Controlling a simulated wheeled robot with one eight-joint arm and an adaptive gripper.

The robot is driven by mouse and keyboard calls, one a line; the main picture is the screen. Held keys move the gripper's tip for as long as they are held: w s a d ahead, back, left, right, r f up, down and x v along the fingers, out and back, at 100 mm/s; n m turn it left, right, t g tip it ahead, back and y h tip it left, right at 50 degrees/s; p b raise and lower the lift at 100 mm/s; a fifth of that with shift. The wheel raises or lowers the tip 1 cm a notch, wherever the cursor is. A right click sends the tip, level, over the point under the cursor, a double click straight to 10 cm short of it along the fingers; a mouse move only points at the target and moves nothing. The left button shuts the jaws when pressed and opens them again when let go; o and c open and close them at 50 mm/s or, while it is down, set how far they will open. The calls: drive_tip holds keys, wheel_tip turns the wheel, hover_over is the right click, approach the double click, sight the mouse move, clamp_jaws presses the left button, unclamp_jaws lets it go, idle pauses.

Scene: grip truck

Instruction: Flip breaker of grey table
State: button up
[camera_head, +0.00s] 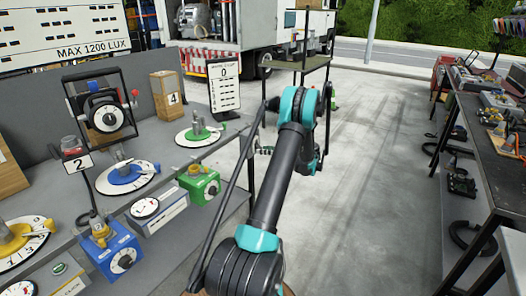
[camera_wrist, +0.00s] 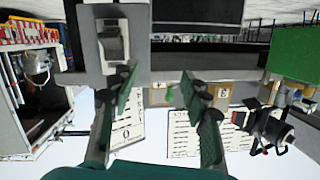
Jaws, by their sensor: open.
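The grey table (camera_head: 215,136) runs along the left in the head view, with dials and gauges on it. In the head view my gripper (camera_head: 264,150) is small, near the table's far right end. I cannot make out the breaker there.
A white sign (camera_head: 224,87) stands on the table's far end. A dark workbench (camera_head: 490,150) with tools stands at the right. An open truck (camera_head: 240,28) is at the back. The concrete floor (camera_head: 375,170) between table and workbench is clear.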

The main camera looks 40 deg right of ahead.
sight(258, 147)
drive_tip(key=s+d+f+n+t, duration=0.1)
drive_tip(key=s+d+f+t, duration=0.3)
drive_tip(key=s+d, duration=0.5)
drive_tip(key=w+a, duration=0.2)
drive_tip(key=w, duration=0.6)
drive_tip(key=w+a+g, duration=0.1)
drive_tip(key=w+a, duration=0.2)
drive_tip(key=w, duration=0.6)
drive_tip(key=shift+f+h, duration=0.3)
drive_tip(key=shift+f, duration=0.1)
drive_tip(key=shift+w+a, duration=0.1)
clamp_jaws()
